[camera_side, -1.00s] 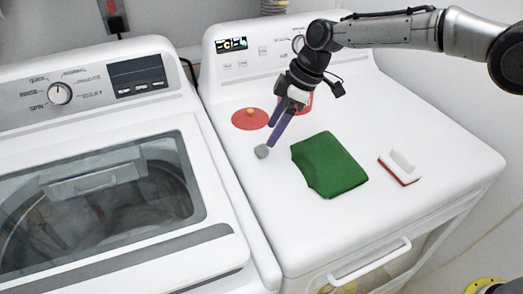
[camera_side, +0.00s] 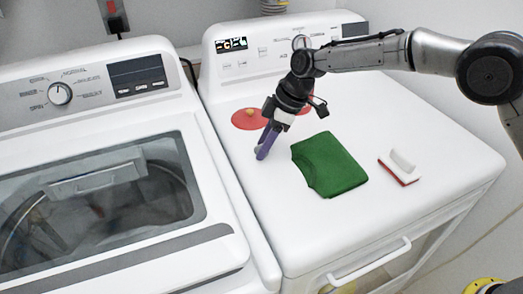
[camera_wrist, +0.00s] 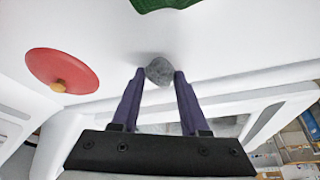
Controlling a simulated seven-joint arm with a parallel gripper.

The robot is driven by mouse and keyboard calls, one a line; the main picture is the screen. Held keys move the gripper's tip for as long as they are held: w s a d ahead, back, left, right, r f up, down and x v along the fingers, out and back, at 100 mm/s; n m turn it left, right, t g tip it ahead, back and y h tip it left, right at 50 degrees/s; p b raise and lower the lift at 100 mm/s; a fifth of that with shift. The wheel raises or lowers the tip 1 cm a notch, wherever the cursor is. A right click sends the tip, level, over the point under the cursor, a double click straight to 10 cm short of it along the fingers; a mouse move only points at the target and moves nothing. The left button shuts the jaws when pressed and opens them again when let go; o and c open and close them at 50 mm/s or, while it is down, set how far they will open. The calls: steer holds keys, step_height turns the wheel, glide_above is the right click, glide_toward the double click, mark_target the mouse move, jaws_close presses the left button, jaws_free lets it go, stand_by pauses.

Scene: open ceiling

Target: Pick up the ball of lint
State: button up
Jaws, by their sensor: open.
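The ball of lint (camera_wrist: 159,71) is a small grey lump on the white dryer top. In the wrist view it sits between the tips of my gripper (camera_wrist: 159,76), whose two purple fingers are open on either side of it. I cannot tell whether a finger touches it. In the side view my gripper (camera_side: 262,154) is low at the dryer's left part, and the fingers hide most of the lint; a bit of grey (camera_side: 257,150) shows beside them.
A folded green cloth (camera_side: 330,164) lies right of my gripper. A red disc with an orange knob (camera_side: 249,119) lies behind it. A white and red brush (camera_side: 400,166) lies farther right. The washer (camera_side: 110,180) stands at left. The dryer's front top (camera_side: 330,230) is clear.

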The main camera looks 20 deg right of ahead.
jaws_close()
stand_by(0.4)
